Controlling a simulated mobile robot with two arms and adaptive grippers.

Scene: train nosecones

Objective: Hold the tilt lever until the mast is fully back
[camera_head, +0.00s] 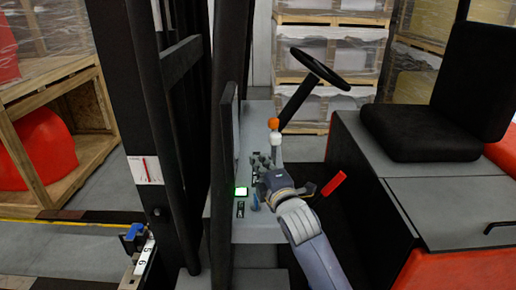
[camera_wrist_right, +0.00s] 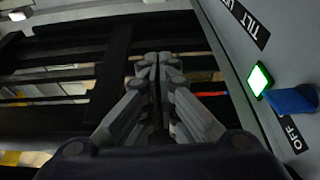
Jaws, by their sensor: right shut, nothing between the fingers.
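My right gripper (camera_head: 262,163) is over the grey control panel (camera_head: 262,232) of the truck. In the right wrist view its fingers (camera_wrist_right: 158,65) are together and empty. Beside them a "TILT" label (camera_wrist_right: 250,22), a lit green lamp (camera_wrist_right: 259,79) and a blue lever or switch (camera_wrist_right: 293,100) near an "OFF" label show on the panel. An orange-topped white lever (camera_head: 275,138) stands just behind the gripper; contact cannot be told. Which control is the tilt lever is unclear. The black mast (camera_head: 182,130) stands left of the panel, looking slightly slanted. My left gripper is not in view.
A steering wheel (camera_head: 320,68) is behind the panel and a black seat (camera_head: 425,130) is at right. A white card with a red line (camera_head: 147,170) is on a dark post. A numbered scale (camera_head: 145,258) is lower left. Wooden crates with red parts (camera_head: 45,150) stand at left.

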